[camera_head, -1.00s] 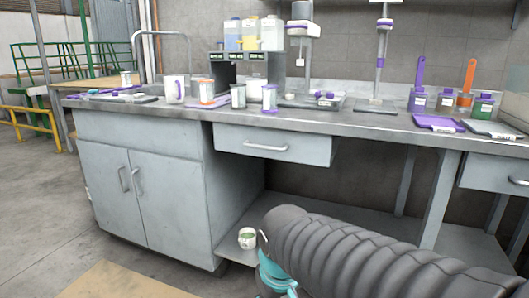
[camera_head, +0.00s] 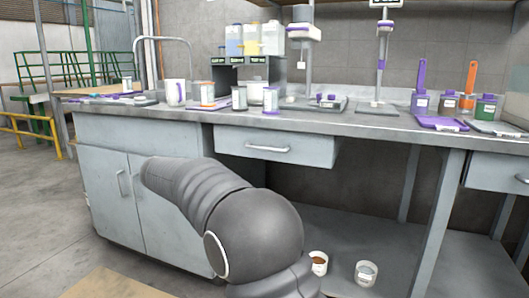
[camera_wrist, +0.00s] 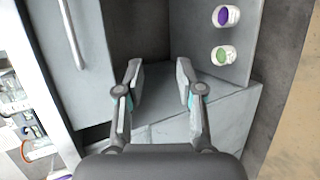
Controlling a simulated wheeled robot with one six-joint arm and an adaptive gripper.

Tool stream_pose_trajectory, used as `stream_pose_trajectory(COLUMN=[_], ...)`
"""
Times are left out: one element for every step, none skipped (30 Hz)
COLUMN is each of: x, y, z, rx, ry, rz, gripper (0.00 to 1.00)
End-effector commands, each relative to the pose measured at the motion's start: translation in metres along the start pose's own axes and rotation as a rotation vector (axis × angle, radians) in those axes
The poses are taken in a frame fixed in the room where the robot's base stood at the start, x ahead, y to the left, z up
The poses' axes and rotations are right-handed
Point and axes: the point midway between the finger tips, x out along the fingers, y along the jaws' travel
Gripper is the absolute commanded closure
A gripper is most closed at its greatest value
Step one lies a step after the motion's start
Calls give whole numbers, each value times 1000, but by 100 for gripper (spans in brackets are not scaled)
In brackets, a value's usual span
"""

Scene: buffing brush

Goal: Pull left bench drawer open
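The left bench drawer (camera_head: 250,143) hangs under the worktop, right of the cabinet, and looks shut. Its bar handle (camera_head: 268,149) is uncovered in the head view. In the wrist view, which is turned sideways, the drawer front (camera_wrist: 92,65) is at upper left with its handle (camera_wrist: 73,35). My gripper (camera_wrist: 160,88) is open and empty, its fingers apart over the cabinet and the dark space under the drawer. It is clear of the handle, which lies to its upper left in that view. In the head view my arm hides the gripper.
The cabinet (camera_head: 100,180) with two doors stands left of the drawer, partly behind my arm. Cups (camera_head: 367,272) stand on the low shelf (camera_head: 410,255). Bottles, jars and tools crowd the worktop (camera_head: 345,124). Another drawer (camera_head: 490,172) is at far right.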

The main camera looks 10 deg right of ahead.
Motion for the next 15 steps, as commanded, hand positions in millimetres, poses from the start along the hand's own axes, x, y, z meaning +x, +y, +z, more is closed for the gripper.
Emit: stream_pose_trajectory(x=[-4,-7,-13,-16,-19,-22,-24,-25,-25,-24,-23,-21,-19,-16,-11], y=[25,39,58,69,78,88,93,96,98,99,99,99,100,101,102], z=[-2,-1,3,5,8,10,13,15,17,19,20,21,22,22,23], rx=[17,28,45,54,61,68,71,70,68,69,70,71,72,72,72], ry=[-12,-18,-27,-34,-43,-52,-61,-70,-81,-88,-93,-96,-97,-96,-97], rz=[62,98,140,169,194,221,237,251,262,267,267,266,265,265,264], gripper=[63,63,63,63,63,63,63,63,63,63,63,63,63,63,63])
